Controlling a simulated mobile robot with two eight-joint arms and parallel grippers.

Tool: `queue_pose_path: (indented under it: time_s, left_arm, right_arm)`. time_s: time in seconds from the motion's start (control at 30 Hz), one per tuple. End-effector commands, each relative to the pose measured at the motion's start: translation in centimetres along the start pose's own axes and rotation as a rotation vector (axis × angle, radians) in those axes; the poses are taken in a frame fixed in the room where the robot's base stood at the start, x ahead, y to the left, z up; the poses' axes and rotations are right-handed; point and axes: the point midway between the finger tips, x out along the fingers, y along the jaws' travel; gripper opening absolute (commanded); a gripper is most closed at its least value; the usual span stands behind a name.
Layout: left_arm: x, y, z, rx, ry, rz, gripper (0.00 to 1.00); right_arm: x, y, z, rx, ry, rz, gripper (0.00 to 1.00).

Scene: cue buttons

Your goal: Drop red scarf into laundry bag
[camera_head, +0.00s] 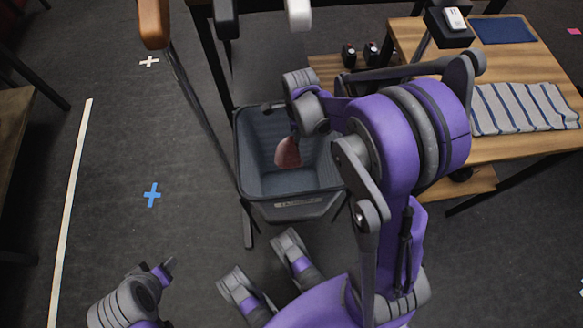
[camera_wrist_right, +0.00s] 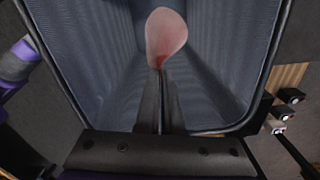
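The laundry bag (camera_head: 322,205) is a grey, open-topped bin with a label on its front, standing on the floor in the middle of the head view. Its ribbed inner walls fill much of the right wrist view (camera_wrist_right: 225,50). The red scarf (camera_head: 289,153) shows as a small pinkish-red cloth over the bag's opening. My right gripper (camera_wrist_right: 160,78) is shut, with the scarf (camera_wrist_right: 166,35) at its fingertips, inside the bag's outline. In the head view my right wrist partly hides the fingers. My left gripper (camera_head: 163,270) is low at the left, away from the bag; its opening is unclear.
A wooden table (camera_head: 530,66) at the right carries a striped cloth (camera_head: 525,107), a dark blue mat (camera_head: 502,30) and a black box (camera_head: 450,30). Orange-, grey- and white-topped posts stand behind the bag. The floor left of it is clear, with a blue cross (camera_head: 152,195).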

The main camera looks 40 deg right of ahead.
Motion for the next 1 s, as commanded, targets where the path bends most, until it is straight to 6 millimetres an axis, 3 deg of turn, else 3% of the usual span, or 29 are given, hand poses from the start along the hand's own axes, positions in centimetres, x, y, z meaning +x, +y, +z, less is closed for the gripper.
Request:
queue_pose_path:
  time_s: [0.3, 0.67, 0.7, 0.87, 1.0]
  left_arm:
    - [3.1, 0.0, 0.8, 0.0, -0.01, 0.0, 0.55]
    - [3.3, 0.0, 0.9, 0.0, -0.01, 0.0, 0.55]
    - [3.3, 0.0, 0.9, 0.0, -0.01, 0.0, 0.55]
    - [3.3, 0.0, 0.9, 0.0, -0.011, 0.0, 0.55]
    - [3.3, 0.0, 0.9, 0.0, -0.011, 0.0, 0.55]
  right_arm:
    - [4.0, 0.0, 0.0, 0.0, 0.0, 0.001, 0.0]
    - [4.4, 0.0, 0.0, 0.0, 0.0, 0.0, 0.0]
    - [4.4, 0.0, 0.0, 0.0, 0.0, 0.0, 0.11]
    - [4.4, 0.0, 0.0, 0.0, 0.0, 0.0, 0.39]
    - [4.4, 0.0, 0.0, 0.0, 0.0, 0.0, 0.39]
